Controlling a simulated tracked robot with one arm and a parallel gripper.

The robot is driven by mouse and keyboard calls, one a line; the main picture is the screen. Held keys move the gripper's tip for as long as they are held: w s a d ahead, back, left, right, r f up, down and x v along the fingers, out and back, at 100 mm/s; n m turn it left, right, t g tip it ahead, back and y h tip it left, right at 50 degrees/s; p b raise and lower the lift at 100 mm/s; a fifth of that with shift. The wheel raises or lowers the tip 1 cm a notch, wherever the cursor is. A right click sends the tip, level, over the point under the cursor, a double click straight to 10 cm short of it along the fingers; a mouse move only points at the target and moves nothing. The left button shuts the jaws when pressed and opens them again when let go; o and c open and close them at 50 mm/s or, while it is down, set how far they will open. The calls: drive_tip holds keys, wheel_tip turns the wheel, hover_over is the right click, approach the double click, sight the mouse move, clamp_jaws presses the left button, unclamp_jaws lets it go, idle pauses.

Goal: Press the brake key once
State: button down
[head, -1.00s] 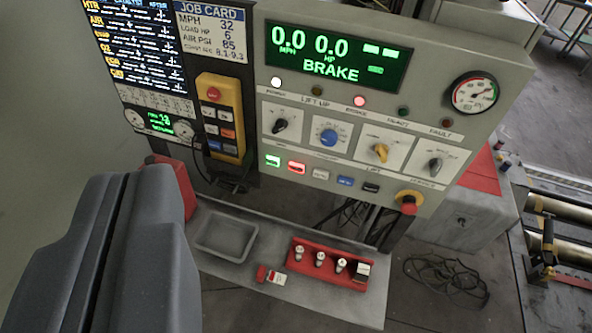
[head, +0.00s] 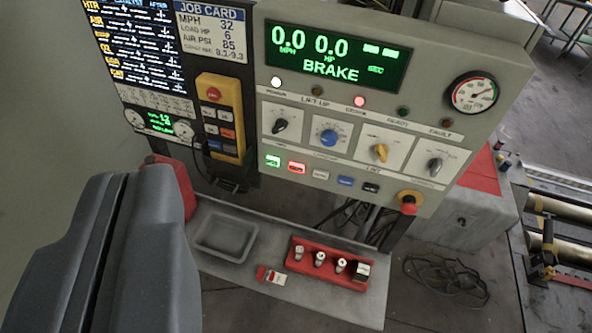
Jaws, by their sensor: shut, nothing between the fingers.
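The grey control panel (head: 385,130) fills the upper middle. Its green display (head: 337,55) reads 0.0 MPH, 0.0 HP and BRAKE. Below its knobs is a row of small keys: a lit green key (head: 273,161), a lit red key (head: 297,167), a grey key (head: 321,174), a blue key (head: 345,181) and a black key (head: 371,187). Their lettering is too small to read, so I cannot tell which is the brake key. My gripper (head: 133,185) is shut and empty at the lower left, left of the panel and apart from the keys.
A yellow pendant (head: 235,95) with buttons hangs left of the knobs. A red emergency knob (head: 408,206) sits at the panel's lower right. Below is a shelf (head: 215,275) with a grey tray (head: 198,235) and a red holder (head: 297,275). A red object (head: 175,180) stands behind my gripper.

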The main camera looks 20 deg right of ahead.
drive_tip(key=w+f+m+g+y+b, duration=0.1)
drive_tip(key=w+f+m, duration=0.3)
drive_tip(key=f, duration=1.2)
drive_tip(key=w+f+m+g+y+b, duration=0.2)
drive_tip(key=w+f+m+y, duration=0.2)
drive_tip(key=w+f, duration=0.4)
drive_tip(key=w+d+f+m+g+y+b, duration=0.1)
drive_tip(key=w+f+m, duration=0.4)
drive_tip(key=f, duration=1.8)
drive_tip(key=shift+w+f+m+g+y+b, duration=0.4)
drive_tip(key=shift+w+g+y, duration=0.3)
drive_tip(key=shift+w+y, duration=0.4)
drive_tip(key=shift+s+r, duration=0.1)
drive_tip(key=shift+s, duration=0.05)
